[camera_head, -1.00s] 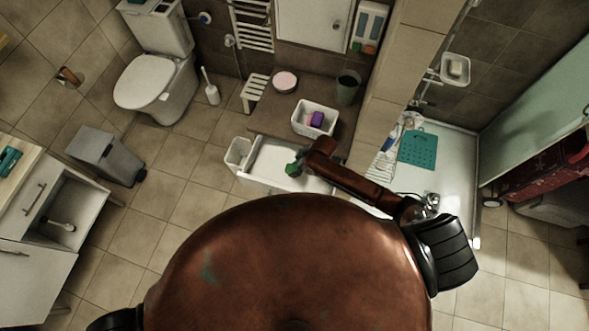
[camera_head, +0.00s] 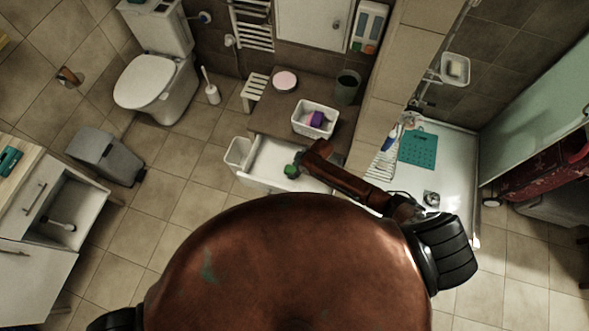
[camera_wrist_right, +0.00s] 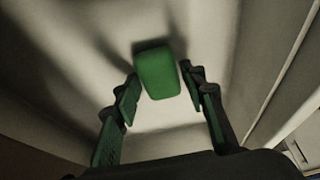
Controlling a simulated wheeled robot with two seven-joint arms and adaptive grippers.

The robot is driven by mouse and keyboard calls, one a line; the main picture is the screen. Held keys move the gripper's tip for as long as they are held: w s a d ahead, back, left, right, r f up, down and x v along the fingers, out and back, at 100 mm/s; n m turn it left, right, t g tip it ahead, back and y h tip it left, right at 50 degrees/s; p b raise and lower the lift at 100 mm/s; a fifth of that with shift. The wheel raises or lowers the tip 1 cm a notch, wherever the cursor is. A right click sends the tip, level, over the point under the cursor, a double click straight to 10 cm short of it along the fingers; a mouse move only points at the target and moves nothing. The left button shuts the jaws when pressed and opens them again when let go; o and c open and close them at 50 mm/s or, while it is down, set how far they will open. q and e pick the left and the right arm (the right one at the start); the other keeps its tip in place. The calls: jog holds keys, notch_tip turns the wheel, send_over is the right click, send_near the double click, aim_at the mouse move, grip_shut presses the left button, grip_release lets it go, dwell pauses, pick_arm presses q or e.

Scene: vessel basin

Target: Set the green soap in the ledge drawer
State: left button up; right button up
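The green soap (camera_head: 291,171) is inside the pulled-out white ledge drawer (camera_head: 262,160), near its front wall. In the right wrist view the soap (camera_wrist_right: 157,73) shows at the tips of my right gripper (camera_wrist_right: 160,80), whose fingers stand apart on either side with a small gap at the left. The soap appears to lie on the drawer floor, though contact underneath is hidden. My right gripper (camera_head: 299,164) reaches down into the drawer from the right. My left gripper is not in view.
The brown ledge (camera_head: 276,112) above the drawer holds a white basket (camera_head: 315,119) with a purple item, a pink round object (camera_head: 285,81) and a dark cup (camera_head: 347,88). A white bin (camera_head: 237,152) stands left of the drawer. The shower tray lies to the right.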

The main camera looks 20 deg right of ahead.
jog(key=shift+o, duration=1.1)
jog(key=shift+r, duration=0.1)
jog(key=shift+r, duration=0.25)
jog(key=v, duration=1.1)
jog(key=shift+s+d+r, duration=0.2)
jog(key=shift+r, duration=0.05)
